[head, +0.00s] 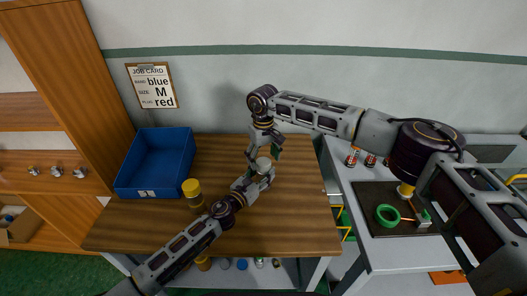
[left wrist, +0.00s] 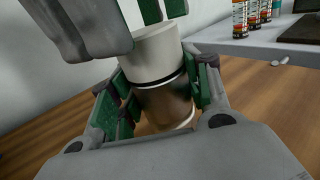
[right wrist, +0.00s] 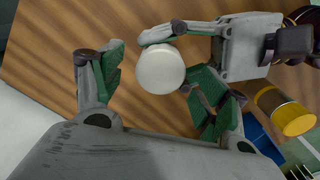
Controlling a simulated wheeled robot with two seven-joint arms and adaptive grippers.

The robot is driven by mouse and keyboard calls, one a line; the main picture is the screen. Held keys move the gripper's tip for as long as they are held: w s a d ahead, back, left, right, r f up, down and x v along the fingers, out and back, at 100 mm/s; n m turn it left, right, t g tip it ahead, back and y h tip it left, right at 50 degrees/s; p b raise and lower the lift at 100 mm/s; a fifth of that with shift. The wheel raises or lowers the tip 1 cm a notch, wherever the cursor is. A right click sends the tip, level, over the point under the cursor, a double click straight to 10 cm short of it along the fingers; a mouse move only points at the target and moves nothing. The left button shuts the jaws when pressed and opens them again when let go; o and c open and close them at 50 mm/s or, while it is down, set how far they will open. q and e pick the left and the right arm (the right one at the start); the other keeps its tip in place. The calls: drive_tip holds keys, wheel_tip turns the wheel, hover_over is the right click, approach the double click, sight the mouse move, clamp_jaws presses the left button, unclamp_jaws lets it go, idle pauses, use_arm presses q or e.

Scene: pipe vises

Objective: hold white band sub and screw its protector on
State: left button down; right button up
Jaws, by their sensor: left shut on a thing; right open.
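The white band sub (left wrist: 165,105) is a dark brownish metal cylinder with a white band low on it. It stands roughly upright in my left gripper (head: 258,177), which is shut on it above the table. The white protector (left wrist: 156,52) sits on its top end, with a dark ring just below; whether it is threaded on cannot be told. The protector shows as a round white top (right wrist: 160,70) in the right wrist view. My right gripper (right wrist: 155,85) is open above, its fingers on either side of the protector, with a gap at the left finger.
A blue bin (head: 122,187) is at the back left. A job card (head: 151,86) hangs on the wall. A grey bench (head: 372,250) at right holds a green ring (head: 387,216).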

drive_tip(key=shift+f, duration=0.6)
drive_tip(key=c, duration=1.2)
drive_tip(key=shift+c, duration=0.2)
